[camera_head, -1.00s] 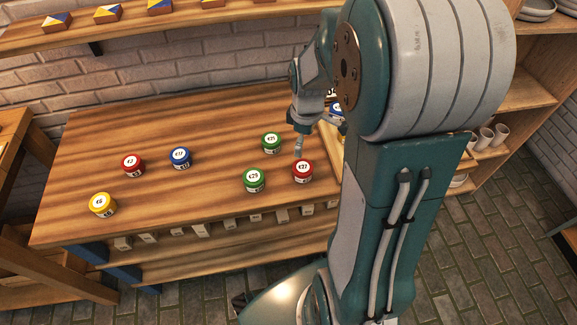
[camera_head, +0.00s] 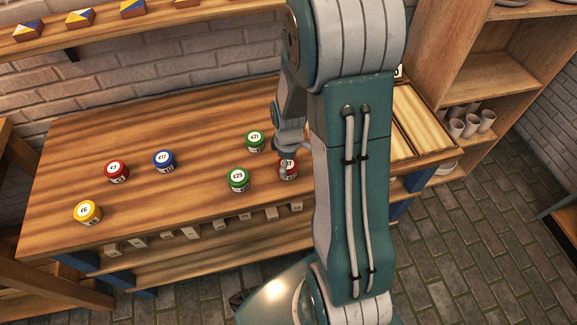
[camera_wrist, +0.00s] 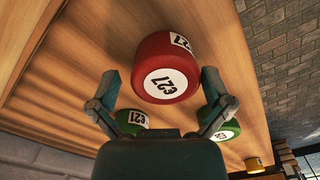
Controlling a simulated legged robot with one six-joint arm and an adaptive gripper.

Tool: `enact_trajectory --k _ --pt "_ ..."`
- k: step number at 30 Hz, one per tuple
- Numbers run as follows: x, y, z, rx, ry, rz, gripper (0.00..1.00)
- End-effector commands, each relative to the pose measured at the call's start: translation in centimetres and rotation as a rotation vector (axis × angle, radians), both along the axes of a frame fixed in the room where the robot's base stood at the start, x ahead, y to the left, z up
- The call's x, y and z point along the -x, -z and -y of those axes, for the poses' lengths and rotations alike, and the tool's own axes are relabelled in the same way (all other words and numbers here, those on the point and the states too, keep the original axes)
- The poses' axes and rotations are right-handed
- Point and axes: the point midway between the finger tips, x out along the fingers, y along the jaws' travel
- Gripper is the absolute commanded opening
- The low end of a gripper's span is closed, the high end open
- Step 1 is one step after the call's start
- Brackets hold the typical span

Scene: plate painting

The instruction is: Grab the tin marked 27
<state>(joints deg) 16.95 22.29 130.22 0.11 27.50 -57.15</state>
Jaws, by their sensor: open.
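The red tin marked 27 (camera_wrist: 167,68) stands on the table between my gripper's spread fingers in the wrist view. In the head view the same red tin (camera_head: 291,172) is partly hidden behind my gripper (camera_head: 285,160). My gripper (camera_wrist: 158,92) is open and empty, with a finger on either side of the tin's near end. I cannot tell whether a finger touches it. The green tin marked 21 (camera_head: 255,140) is behind and left of the red tin. The green tin marked 29 (camera_head: 239,180) is to its left.
A red tin (camera_head: 117,171), a blue tin marked 17 (camera_head: 164,161) and a yellow tin marked 6 (camera_head: 88,212) stand farther left on the wooden table (camera_head: 170,205). A wooden tray (camera_head: 418,125) is at the table's right. Cups (camera_head: 471,122) stand on a shelf.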

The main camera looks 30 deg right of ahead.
Motion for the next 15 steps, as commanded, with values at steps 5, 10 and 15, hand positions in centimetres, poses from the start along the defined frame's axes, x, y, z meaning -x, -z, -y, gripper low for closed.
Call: enact_trajectory --k 5,10,15 --pt "0.00 -0.05 -0.17 0.001 -0.002 0.000 0.60" --pt "-0.01 -0.03 -0.14 0.001 -0.002 0.000 0.27" --pt "-0.02 -0.04 -0.10 0.001 -0.001 -0.001 0.27"
